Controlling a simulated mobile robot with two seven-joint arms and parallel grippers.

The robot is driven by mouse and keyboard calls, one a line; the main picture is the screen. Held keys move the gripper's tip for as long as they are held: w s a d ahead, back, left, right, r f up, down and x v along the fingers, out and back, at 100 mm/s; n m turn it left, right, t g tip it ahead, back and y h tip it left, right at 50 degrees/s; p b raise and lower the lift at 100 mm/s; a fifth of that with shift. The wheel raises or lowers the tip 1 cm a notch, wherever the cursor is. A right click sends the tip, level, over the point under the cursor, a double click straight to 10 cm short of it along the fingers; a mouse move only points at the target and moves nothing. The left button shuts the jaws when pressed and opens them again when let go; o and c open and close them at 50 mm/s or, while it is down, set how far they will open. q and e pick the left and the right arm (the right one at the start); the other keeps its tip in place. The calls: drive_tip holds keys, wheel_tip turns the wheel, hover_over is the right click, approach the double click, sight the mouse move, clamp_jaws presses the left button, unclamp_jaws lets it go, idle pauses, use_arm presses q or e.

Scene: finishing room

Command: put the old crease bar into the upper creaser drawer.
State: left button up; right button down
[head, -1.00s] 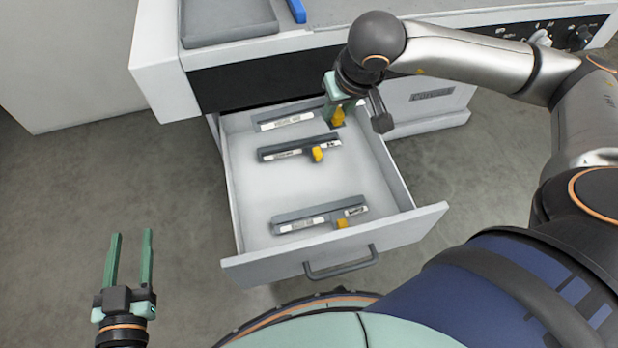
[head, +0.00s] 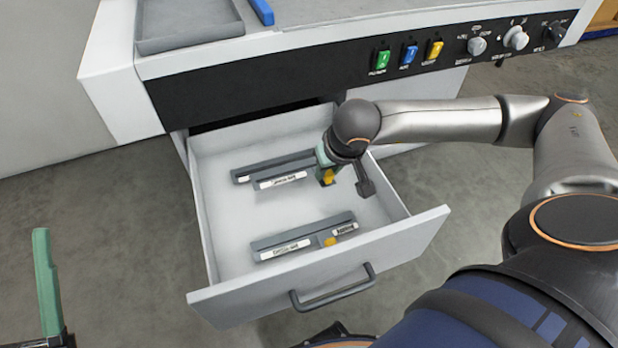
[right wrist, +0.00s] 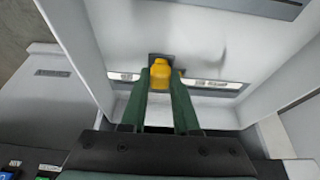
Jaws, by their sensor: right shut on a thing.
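The creaser drawer (head: 215,258) is pulled open below the machine's black panel. My right gripper (head: 326,170) is inside its outline, shut on the yellow knob of a grey crease bar (head: 283,178) with a white label. The right wrist view shows the yellow knob (right wrist: 160,72) between the green fingers. I cannot tell whether this bar touches the drawer floor. Another grey bar (head: 242,176) shows partly behind it. A third bar (head: 303,236) with a yellow knob lies near the drawer front. My left gripper (head: 45,285) is open and empty, partly cut off at the left edge.
A grey tray (head: 190,25) and a blue strip (head: 262,10) are on the machine top. The black control panel (head: 350,75) carries coloured switches and knobs above the drawer. The drawer handle (head: 332,287) sticks out at the front. Bare drawer floor lies between the bars.

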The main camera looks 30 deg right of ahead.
sight(306, 172)
drive_tip(key=shift+f, duration=0.9)
wheel_tip(306, 172, down, 3)
drive_tip(key=shift+r+b, duration=0.15)
drive_tip(key=shift+b, duration=0.35)
drive_tip(key=a, duration=0.1)
drive_tip(key=w+a, duration=0.1)
drive_tip(key=a, duration=0.1)
drive_tip(key=shift+a, duration=0.3)
drive_tip(key=shift+a+f+b, duration=0.25)
drive_tip(key=shift+b, duration=0.05)
drive_tip(key=shift+d+f, duration=0.1)
drive_tip(key=shift+f, duration=0.25)
use_arm(q)
drive_tip(key=s+h, duration=0.1)
drive_tip(key=s+m+h, duration=0.1)
drive_tip(key=shift+d+r+m+h, duration=0.2)
drive_tip(key=shift+r+m+h, duration=0.05)
drive_tip(key=shift+m+h, duration=0.05)
drive_tip(key=shift+f, duration=0.1)
use_arm(e)
drive_tip(key=shift+f, duration=0.1)
